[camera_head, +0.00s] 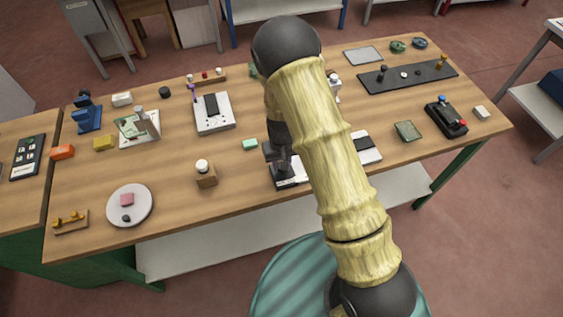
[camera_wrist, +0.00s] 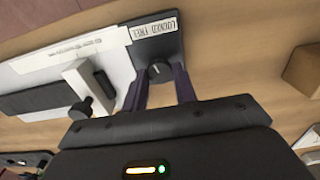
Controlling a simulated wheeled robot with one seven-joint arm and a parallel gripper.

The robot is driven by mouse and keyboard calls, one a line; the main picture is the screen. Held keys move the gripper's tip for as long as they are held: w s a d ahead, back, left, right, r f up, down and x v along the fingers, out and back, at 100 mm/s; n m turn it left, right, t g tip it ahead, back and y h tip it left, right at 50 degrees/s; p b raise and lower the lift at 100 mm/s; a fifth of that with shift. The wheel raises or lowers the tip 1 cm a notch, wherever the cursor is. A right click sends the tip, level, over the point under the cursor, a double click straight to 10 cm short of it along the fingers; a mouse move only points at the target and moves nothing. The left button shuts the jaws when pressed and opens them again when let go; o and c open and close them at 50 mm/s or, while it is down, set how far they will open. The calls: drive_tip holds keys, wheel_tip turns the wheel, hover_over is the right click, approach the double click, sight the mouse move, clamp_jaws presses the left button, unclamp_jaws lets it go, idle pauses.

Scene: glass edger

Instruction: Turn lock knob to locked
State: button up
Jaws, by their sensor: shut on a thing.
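The lock knob (camera_wrist: 158,70) is a small dark round knob on a dark grey plate (camera_wrist: 157,45) at the end of a white device (camera_wrist: 60,68). A white label (camera_wrist: 153,28) beside it reads LOCKED and FREE. My gripper (camera_wrist: 160,82) has its two dark fingers on either side of the knob and is shut on it. Which way the knob points is too small to tell. In the head view my gripper (camera_head: 280,162) is low over the device, and my arm hides much of it; a white part of the device (camera_head: 364,148) shows at the arm's right.
A green pad (camera_head: 408,131) and a black control box (camera_head: 446,118) are to the right. Bare wood lies around the device's left end.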

drive_tip(key=m, duration=0.4)
drive_tip(key=shift+m, duration=0.3)
drive_tip(key=m, duration=0.4)
drive_tip(key=shift+m, duration=0.4)
drive_tip(key=o, duration=1)
drive_tip(key=shift+r, duration=0.15)
wheel_tip(320, 180, up, 17)
drive_tip(key=b, duration=0.2)
drive_tip(key=shift+r+b, duration=0.1)
drive_tip(key=shift+b, duration=0.25)
